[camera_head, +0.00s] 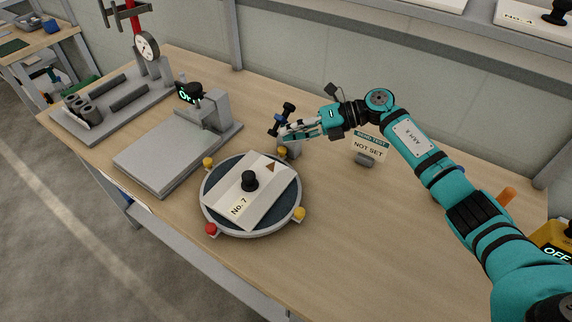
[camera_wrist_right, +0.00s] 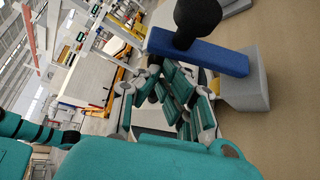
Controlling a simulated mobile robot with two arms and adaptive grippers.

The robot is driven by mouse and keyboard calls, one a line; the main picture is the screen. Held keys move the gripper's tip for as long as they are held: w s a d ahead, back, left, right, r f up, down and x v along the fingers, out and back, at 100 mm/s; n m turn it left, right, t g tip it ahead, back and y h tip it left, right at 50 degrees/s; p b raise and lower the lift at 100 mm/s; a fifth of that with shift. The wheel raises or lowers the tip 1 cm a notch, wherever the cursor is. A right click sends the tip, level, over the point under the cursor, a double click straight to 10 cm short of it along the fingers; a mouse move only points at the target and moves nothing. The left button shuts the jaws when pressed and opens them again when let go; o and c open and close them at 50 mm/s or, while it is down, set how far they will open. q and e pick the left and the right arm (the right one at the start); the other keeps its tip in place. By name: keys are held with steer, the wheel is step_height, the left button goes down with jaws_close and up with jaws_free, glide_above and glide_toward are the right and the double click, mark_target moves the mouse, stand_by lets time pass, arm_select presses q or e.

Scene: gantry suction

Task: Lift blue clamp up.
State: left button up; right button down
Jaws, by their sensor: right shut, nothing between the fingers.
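The blue clamp (camera_head: 278,125) stands at the back edge of the round plate, with a black knob at its end. In the right wrist view the blue clamp bar (camera_wrist_right: 205,56) reaches over from a grey block (camera_wrist_right: 243,90). My right gripper (camera_head: 287,133) is shut and empty, its fingers right beside the clamp; I cannot tell if they touch it. In the right wrist view the fingers (camera_wrist_right: 172,82) sit next to the bar, partly overlapping its near side. My left gripper is not in view.
The round plate (camera_head: 212,221) holds a sheet marked No. 7 with a black knob (camera_head: 249,181). Red and yellow knobs sit on its rim. A small "NOT SET" sign (camera_head: 367,146) stands at right. A grey platform (camera_head: 160,160) is at left. The front right of the table is clear.

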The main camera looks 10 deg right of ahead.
steer(key=m+y+b, duration=0.1)
steer(key=b, duration=0.1)
steer(key=w+d+r+m+y+b, duration=0.1)
steer(key=b, duration=0.1)
steer(key=w+d+m+y+b, duration=0.1)
steer(key=b, duration=0.1)
steer(key=shift+w+d+r+m+g, duration=0.15)
steer(key=shift+r+m+g, duration=0.05)
steer(key=shift+m+g, duration=0.1)
steer(key=shift+w+d+r+m+y+b, duration=0.2)
steer(key=shift+w+r+m+y+b, duration=0.1)
steer(key=shift+m+y+b, duration=0.25)
steer(key=shift+d, duration=0.1)
glide_toward(285, 120)
steer(key=d, duration=0.6)
steer(key=shift+a+r, duration=0.15)
steer(key=shift+r, duration=0.15)
